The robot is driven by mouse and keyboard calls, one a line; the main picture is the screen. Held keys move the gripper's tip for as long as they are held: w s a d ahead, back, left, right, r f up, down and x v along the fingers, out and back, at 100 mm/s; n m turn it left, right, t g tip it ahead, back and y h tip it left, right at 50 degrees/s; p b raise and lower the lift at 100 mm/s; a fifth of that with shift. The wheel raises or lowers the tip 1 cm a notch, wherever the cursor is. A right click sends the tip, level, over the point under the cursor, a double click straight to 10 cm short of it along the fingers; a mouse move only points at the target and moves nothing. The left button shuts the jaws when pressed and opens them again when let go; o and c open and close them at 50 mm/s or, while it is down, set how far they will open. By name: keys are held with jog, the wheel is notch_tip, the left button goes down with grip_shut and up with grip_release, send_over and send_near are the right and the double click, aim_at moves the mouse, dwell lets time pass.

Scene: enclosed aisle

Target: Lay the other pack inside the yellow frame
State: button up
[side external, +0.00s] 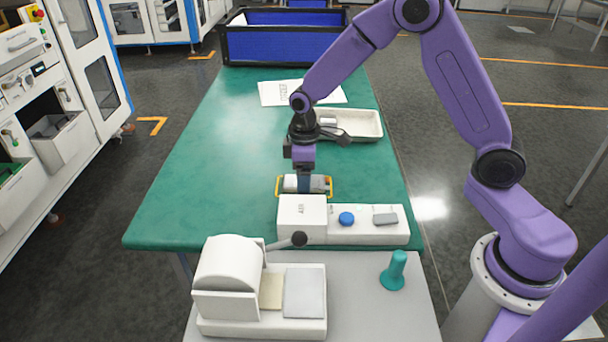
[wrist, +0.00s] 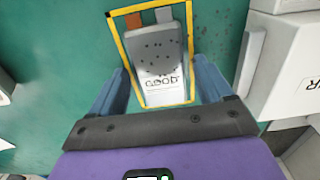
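The yellow frame (wrist: 121,48) lies on the green table; it also shows in the side view (side external: 331,187). A pack (wrist: 160,62) lies within its outline, with a grey speckled upper part, a white lower part lettered "GOOD", and an orange and a grey tab at its far end. In the side view the pack (side external: 290,183) is partly hidden by my gripper (side external: 304,188). My gripper (wrist: 161,75) is over the frame, its blue fingers apart on either side of the pack, with gaps visible. I cannot tell the fingers' exact height.
A white box unit (side external: 302,216) with a blue knob (side external: 346,218) stands close in front of the frame. A pale tray (side external: 366,124) holding a small whitish item and paper sheets (side external: 279,93) lie farther back. The table's left side is clear.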

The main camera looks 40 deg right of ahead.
jog(key=shift+r, duration=0.1)
notch_tip(320, 180, up, 12)
jog(key=s+d+n, duration=0.2)
jog(key=s+n, duration=0.1)
jog(key=s, duration=2.7)
jog(key=shift+s+f+n, duration=0.15)
jog(key=shift+f+n, duration=0.05)
jog(key=shift+n, duration=0.1)
jog(key=shift+d, duration=0.1)
jog(key=shift+c, duration=0.3)
dwell(0.3)
